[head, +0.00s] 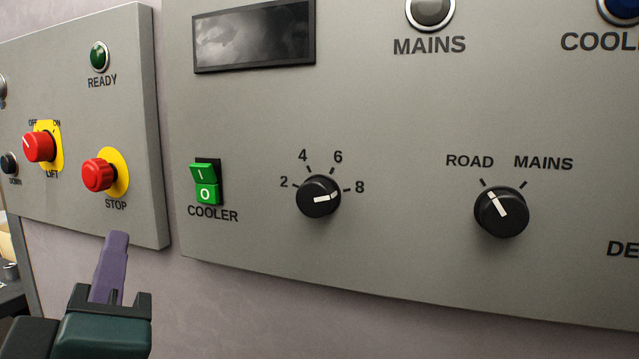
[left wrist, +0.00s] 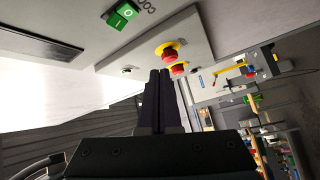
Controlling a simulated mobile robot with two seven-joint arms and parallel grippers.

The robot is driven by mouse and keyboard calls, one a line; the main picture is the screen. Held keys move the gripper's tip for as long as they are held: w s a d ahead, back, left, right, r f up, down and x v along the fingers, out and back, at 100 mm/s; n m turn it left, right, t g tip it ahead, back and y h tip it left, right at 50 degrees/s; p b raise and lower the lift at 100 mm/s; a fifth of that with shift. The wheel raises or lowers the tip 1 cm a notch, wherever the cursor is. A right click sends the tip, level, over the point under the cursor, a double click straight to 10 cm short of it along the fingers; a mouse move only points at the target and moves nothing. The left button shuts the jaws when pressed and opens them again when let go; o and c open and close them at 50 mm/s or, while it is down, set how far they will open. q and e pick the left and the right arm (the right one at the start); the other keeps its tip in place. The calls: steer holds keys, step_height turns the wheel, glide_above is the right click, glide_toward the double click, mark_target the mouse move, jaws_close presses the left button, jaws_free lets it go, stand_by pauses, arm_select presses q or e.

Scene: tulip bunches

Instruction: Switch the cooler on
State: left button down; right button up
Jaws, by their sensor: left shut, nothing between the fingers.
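The cooler switch (head: 205,184) is a green rocker in a black frame, marked I at the top and O at the bottom, above the label COOLER. It sits at the lower left of the large grey panel in the head view. It also shows in the left wrist view (left wrist: 122,15), at the top. My left gripper (head: 115,240) is shut and empty, with purple fingers pointing up, below the STOP button and to the lower left of the switch, apart from it. Its fingers also show in the left wrist view (left wrist: 160,74). My right gripper is in neither view.
A red STOP button (head: 98,175) on a yellow disc and a red LIFT knob (head: 40,146) are on the smaller left panel. A black numbered dial (head: 318,196) and a ROAD/MAINS knob (head: 502,211) are right of the switch. A dark display (head: 254,36) is above.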

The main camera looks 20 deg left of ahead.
mark_target(205, 184)
arm_select(q)
steer(key=shift+d, duration=0.15)
steer(key=shift+w+d+r, duration=0.1)
steer(key=shift+w+r, duration=0.45)
steer(key=shift+w, duration=0.8)
steer(key=shift+w+d+r, duration=0.1)
steer(key=shift+w+r, duration=0.45)
steer(key=shift+w, duration=0.8)
steer(key=shift+w+d+r, duration=0.1)
steer(key=shift+w+r, duration=0.45)
steer(key=shift+w, duration=0.8)
steer(key=shift+w+r+p, duration=0.15)
steer(key=shift+w+p, duration=0.25)
steer(key=shift+p, duration=0.05)
steer(key=shift+w+r, duration=0.15)
steer(key=shift+w, duration=0.15)
steer(key=shift+s, duration=0.15)
